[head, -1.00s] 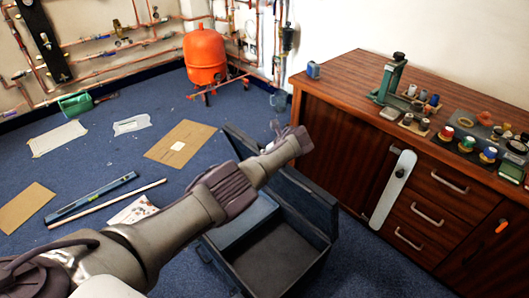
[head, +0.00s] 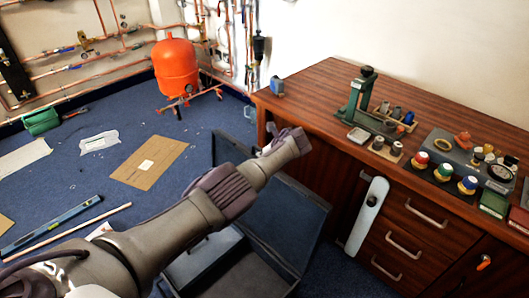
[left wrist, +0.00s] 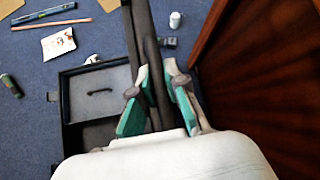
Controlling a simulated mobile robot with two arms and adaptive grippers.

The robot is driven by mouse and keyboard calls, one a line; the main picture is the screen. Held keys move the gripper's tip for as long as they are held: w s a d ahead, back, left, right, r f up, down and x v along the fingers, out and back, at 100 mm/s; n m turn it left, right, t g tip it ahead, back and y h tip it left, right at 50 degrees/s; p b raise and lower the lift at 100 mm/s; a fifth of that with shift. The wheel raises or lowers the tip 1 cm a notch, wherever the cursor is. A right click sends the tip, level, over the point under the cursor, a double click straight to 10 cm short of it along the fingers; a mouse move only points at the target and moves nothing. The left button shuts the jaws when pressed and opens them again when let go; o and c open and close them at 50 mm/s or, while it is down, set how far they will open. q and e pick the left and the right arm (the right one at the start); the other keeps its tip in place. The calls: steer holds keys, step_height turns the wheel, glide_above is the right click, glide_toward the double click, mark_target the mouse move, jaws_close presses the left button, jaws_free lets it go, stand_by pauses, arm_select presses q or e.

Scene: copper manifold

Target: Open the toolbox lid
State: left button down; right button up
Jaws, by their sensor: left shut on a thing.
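The dark blue toolbox (head: 262,278) sits on the carpet beside the wooden cabinet. Its lid (head: 290,222) stands raised on the cabinet side, and I see into the box. In the left wrist view the toolbox (left wrist: 64,108) shows an inner tray with a handle (left wrist: 97,92). My left gripper (left wrist: 157,72) has its teal-padded fingers on either side of the lid's dark edge (left wrist: 146,40) and is shut on it. In the head view my own forearm hides most of that gripper and part of the toolbox. My right gripper is not in view.
The wooden cabinet (head: 330,180) stands close on the right, with a vise (head: 361,95) and several small parts on top. An orange tank (head: 176,68) stands at the back.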

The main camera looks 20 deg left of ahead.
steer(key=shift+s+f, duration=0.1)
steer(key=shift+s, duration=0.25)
arm_select(q)
steer(key=c, duration=1.2)
jaws_free()
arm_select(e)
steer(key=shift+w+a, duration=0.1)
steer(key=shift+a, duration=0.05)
arm_select(q)
steer(key=shift+d, duration=0.1)
steer(key=shift+s+d+r, duration=0.2)
steer(key=shift+d+r, duration=0.15)
steer(key=shift+r, duration=0.05)
steer(key=v, duration=1)
steer(key=shift+s+d+r, duration=0.15)
steer(key=shift+s+r, duration=0.05)
steer(key=shift+r, duration=0.1)
steer(key=shift+f, duration=0.1)
